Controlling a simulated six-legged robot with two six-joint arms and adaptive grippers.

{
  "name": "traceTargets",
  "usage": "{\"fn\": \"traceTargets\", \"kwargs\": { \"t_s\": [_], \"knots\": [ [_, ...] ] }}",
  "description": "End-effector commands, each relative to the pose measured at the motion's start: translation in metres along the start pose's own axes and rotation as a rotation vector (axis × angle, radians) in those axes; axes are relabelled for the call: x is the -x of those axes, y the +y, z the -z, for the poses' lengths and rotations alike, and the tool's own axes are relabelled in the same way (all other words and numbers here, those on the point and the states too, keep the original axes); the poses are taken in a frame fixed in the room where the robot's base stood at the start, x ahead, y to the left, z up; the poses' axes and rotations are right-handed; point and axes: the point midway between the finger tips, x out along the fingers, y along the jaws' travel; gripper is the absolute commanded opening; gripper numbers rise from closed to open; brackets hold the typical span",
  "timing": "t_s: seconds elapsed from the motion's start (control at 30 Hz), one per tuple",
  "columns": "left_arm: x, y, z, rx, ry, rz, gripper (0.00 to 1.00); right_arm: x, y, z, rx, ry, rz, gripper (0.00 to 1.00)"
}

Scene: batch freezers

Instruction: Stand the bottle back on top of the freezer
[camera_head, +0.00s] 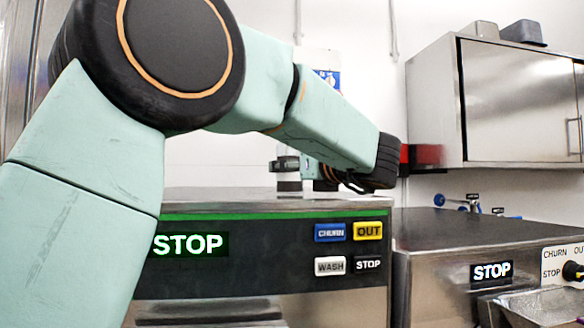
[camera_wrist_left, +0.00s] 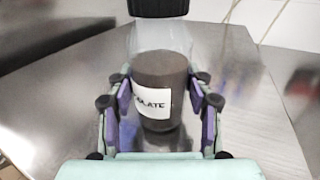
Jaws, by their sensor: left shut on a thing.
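The bottle (camera_wrist_left: 158,95) is clear with dark brown contents, a white label whose visible letters read "OLATE", and a black cap. In the left wrist view it stands between the purple-padded fingers of my left gripper (camera_wrist_left: 160,108), which is shut on it. The bottle looks upright. I cannot tell whether its base touches the metal top. My right gripper is not in view.
The near freezer has CHURN, OUT, WASH and STOP buttons (camera_head: 348,248) on its front. A second freezer (camera_head: 440,285) stands to the right. A steel wall cabinet (camera_head: 520,100) hangs above it. The steel top (camera_wrist_left: 262,95) around the bottle looks clear.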

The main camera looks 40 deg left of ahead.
Motion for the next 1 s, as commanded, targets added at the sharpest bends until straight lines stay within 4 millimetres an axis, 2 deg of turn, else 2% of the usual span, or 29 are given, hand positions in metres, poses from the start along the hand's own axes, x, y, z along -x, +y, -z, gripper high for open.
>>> {"fn": "traceTargets", "kwargs": {
  "t_s": [0.13, 0.17, 0.4, 1.0],
  "knots": [
    [-0.0001, 0.0, 0.0012, 0.001, -0.001, 0.0, 0.14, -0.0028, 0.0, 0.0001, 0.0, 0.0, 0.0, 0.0],
    [-0.0003, -0.0001, 0.0023, 0.0, 0.001, 0.0, 0.52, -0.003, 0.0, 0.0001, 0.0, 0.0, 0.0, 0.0],
    [-0.0001, -0.0001, 0.0012, -0.001, 0.0, 0.0, 0.73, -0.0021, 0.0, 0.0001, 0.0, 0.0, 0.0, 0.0],
    [-0.0006, -0.0001, 0.0002, 0.0, 0.0, 0.0, 0.74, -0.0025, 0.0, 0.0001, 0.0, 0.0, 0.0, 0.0]
  ]
}}
